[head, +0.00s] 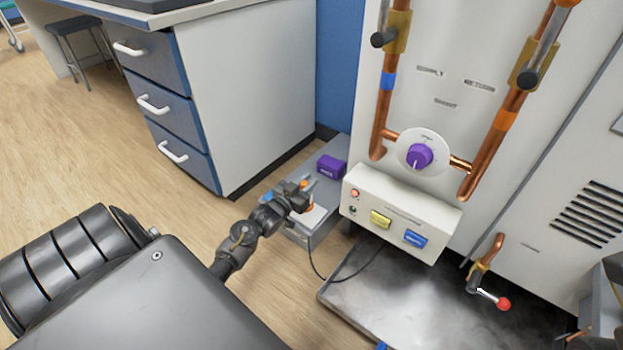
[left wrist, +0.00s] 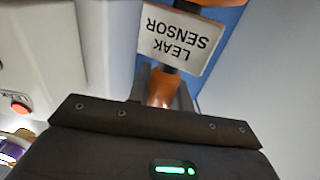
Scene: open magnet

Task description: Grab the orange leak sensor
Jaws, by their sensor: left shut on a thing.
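The leak sensor shows in the left wrist view as an orange body (left wrist: 160,92) with a white label plate (left wrist: 180,40) reading "LEAK SENSOR" upside down. My left gripper (left wrist: 163,88) is shut on the orange body, with one dark finger on each side. In the head view my left gripper (head: 299,196) is at the low grey ledge beside the machine, and only small orange parts of the sensor (head: 304,184) show around it. The gripper hides most of the sensor there. I cannot tell whether the sensor touches the ledge. My right gripper is not in view.
A purple block (head: 331,166) sits on the grey ledge behind the gripper. A white control box (head: 400,212) with yellow and blue buttons is close on the right. A black cable (head: 335,279) loops above a dark metal tray (head: 430,310). Blue drawers (head: 165,90) stand at left.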

